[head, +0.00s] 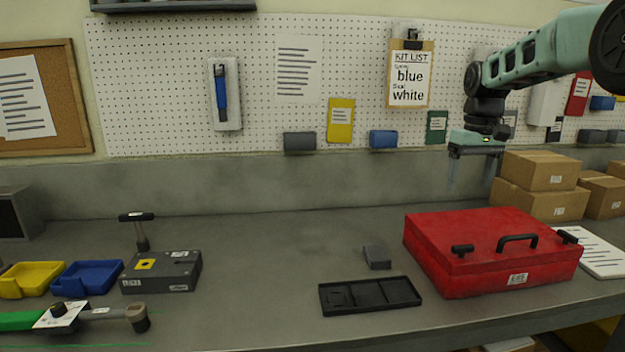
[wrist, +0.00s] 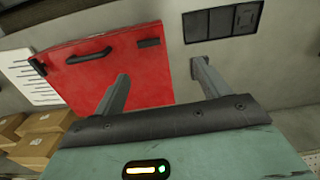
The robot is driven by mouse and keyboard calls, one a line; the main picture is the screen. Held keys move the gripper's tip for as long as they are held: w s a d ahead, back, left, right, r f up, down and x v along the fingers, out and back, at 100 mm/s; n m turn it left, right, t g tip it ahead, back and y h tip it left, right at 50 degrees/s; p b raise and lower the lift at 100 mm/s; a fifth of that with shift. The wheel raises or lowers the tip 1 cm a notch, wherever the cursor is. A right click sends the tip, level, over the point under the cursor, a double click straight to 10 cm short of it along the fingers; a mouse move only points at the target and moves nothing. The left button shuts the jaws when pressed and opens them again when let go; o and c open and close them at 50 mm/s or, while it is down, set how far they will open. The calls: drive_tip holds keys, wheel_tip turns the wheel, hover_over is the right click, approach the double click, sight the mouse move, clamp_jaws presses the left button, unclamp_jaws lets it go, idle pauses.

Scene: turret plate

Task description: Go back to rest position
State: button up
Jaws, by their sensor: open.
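My gripper (head: 472,172) hangs pointing down above the back right of the workbench (head: 270,240), over the far side of the closed red case (head: 470,232). Its two fingers are apart with nothing between them. In the wrist view my gripper (wrist: 160,85) is also open and empty. The red case (wrist: 140,62) lies beyond the fingers there, apart from them as far as I can tell. My teal arm reaches in from the upper right.
A black compartment tray (head: 370,296) and a small dark block (head: 377,257) lie left of the case. Cardboard boxes (head: 540,170) stand close right of my gripper. Yellow (head: 32,278) and blue (head: 88,277) bins and a grey box (head: 162,272) are at left. The pegboard (head: 265,70) stands behind.

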drive_tip(key=s+a+f+n+y, duration=0.1)
drive_tip(key=s+a+f+n, duration=0.1)
drive_tip(key=s+a, duration=0.85)
drive_tip(key=s+a+f+n, duration=0.25)
drive_tip(key=s+a, duration=0.45)
drive_tip(key=a, duration=0.6)
drive_tip(key=s+a+f+n, duration=0.1)
drive_tip(key=s+f, duration=0.2)
drive_tip(key=s, duration=0.7)
drive_tip(key=s+a+f+n, duration=0.1)
drive_tip(key=s+f, duration=0.3)
drive_tip(key=s, duration=0.7)
drive_tip(key=shift+a+f+h, duration=0.3)
drive_tip(key=shift+a, duration=0.3)
drive_tip(key=shift+s+r, duration=0.15)
drive_tip(key=shift+s, duration=0.15)
